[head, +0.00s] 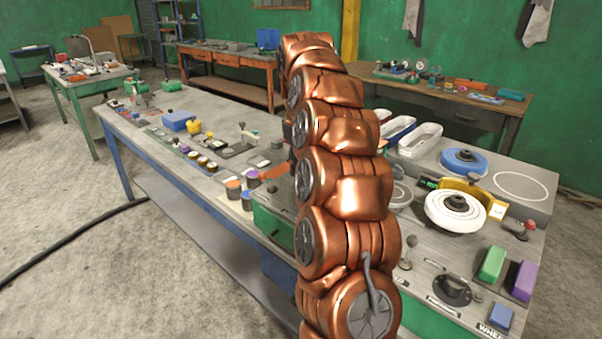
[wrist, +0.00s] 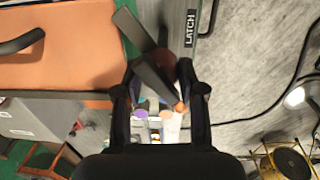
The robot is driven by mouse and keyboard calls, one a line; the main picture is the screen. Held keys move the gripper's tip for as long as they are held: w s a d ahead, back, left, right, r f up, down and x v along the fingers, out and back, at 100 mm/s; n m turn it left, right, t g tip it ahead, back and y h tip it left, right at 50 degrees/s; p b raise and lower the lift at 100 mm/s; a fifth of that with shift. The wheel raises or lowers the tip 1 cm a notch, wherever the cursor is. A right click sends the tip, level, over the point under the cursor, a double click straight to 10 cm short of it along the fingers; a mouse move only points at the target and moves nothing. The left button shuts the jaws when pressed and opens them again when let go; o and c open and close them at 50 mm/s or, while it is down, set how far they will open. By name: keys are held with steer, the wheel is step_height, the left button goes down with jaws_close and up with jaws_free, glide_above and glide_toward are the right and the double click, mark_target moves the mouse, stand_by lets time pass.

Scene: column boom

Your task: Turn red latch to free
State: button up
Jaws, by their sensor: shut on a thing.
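In the wrist view my gripper (wrist: 160,72) has its two dark fingers closed in around a dark grey bar (wrist: 152,68) that slants between them. A dull red rounded part (wrist: 166,57) shows beside the bar, between the fingertips; I take it for part of the red latch. A black label reading LATCH (wrist: 190,28) sits just beyond the right fingertip. How the bar joins the red part is partly hidden by the fingers. In the head view my copper arm hides the gripper and the latch.
An orange panel (wrist: 60,50) with a dark handle (wrist: 22,43) lies left of the gripper in the wrist view. In the head view the long workbench (head: 150,140) carries a blue box (head: 177,120) and several small items. A white wheel (head: 455,210) stands right of my arm.

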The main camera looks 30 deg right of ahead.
steer(key=m+b, duration=0.1)
steer(key=m, duration=0.2)
steer(key=shift+f+m+b, duration=0.2)
steer(key=shift+m+b, duration=0.1)
steer(key=shift+b, duration=0.05)
steer(key=shift+r+m+b, duration=0.15)
steer(key=shift+m+b, duration=0.3)
steer(key=shift+m, duration=1.15)
steer(key=o, duration=1.1)
steer(key=shift+o, duration=0.2)
steer(key=shift+r, duration=0.1)
